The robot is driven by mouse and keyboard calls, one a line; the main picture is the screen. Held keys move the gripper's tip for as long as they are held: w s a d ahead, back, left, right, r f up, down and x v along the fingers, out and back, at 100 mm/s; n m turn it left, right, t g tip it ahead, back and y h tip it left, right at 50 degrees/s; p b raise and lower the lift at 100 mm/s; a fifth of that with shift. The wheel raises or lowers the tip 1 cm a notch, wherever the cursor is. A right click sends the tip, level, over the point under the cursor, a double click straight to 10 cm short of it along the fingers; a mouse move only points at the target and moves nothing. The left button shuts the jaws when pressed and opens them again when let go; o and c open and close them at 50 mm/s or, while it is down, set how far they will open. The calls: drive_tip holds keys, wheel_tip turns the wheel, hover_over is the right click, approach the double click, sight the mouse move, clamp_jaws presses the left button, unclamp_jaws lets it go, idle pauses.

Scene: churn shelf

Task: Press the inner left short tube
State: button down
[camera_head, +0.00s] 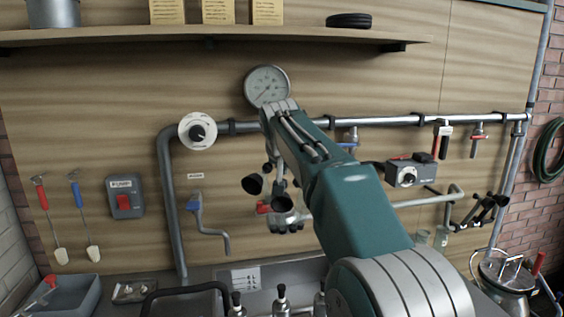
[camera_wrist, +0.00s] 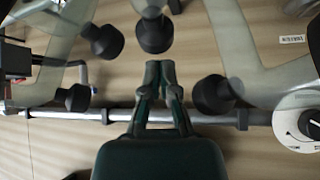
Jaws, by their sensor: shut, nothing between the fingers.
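In the wrist view my gripper (camera_wrist: 163,66) is shut and empty. Its fingertips point up the picture, just below a black rounded end (camera_wrist: 155,35); I cannot tell whether they touch it. Other black ends stand to the left (camera_wrist: 104,42), lower left (camera_wrist: 75,97) and right (camera_wrist: 214,95), on pale grey pieces. In the head view a cluster with black cup-like ends (camera_head: 253,184) hangs on the wood panel, partly behind my arm. Which piece is the inner left short tube is not clear.
A grey pipe (camera_head: 400,120) crosses the panel, with a round gauge (camera_head: 267,86) above it and a white dial (camera_head: 197,131) at left. A grey box with knob (camera_head: 408,173) is right of my arm. The sink (camera_head: 190,300) lies below.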

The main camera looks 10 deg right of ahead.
drive_tip(key=shift+s+a+f, duration=0.2)
drive_tip(key=shift+s+f, duration=0.1)
drive_tip(key=shift+s, duration=0.4)
drive_tip(key=shift+s, duration=0.1)
